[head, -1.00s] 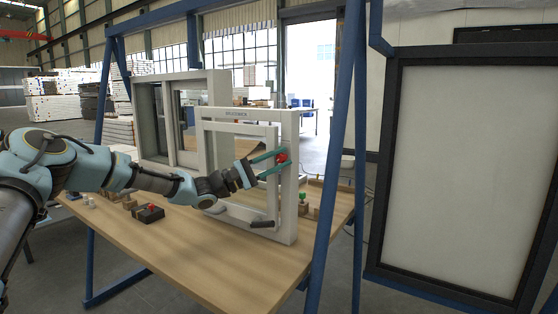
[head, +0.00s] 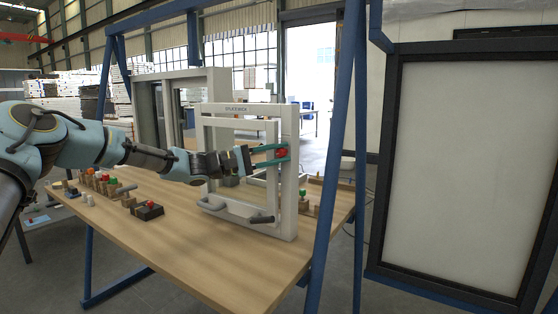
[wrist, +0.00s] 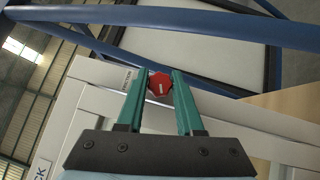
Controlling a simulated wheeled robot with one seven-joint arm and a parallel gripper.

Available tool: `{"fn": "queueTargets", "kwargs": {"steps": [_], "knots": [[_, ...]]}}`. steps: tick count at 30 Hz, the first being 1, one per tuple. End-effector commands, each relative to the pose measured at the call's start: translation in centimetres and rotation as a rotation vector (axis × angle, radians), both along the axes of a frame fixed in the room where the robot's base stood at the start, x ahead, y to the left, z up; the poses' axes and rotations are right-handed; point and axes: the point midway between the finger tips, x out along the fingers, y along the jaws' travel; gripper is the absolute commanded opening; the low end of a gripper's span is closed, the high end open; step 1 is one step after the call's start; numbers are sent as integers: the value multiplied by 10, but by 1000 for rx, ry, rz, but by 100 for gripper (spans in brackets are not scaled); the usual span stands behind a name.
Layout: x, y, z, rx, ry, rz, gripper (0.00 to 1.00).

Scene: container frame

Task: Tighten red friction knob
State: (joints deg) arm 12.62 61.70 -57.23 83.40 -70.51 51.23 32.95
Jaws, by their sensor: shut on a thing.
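The red friction knob (head: 282,153) sits on the right upright of the white window frame (head: 288,200). My gripper (head: 279,153) reaches it from the left, and its green fingers are shut on the knob. In the wrist view the red knob (wrist: 159,85) shows between the two fingertips (wrist: 160,78), with a short pale mark on its face. The fingers hide part of the knob's sides.
A wooden table (head: 190,250) carries the frame. A blue post (head: 337,150) rises close right of the frame. The front tabletop is clear.

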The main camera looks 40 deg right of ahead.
Motion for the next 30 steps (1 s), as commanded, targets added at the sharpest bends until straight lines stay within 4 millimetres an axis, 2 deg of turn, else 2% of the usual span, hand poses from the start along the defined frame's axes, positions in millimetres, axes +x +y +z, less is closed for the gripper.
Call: {"fn": "queueTargets", "kwargs": {"steps": [18, 30], "knots": [[0, 0, 0, 147, -563, 0, 0], [0, 0, 1, 211, -803, -1, 0]]}}
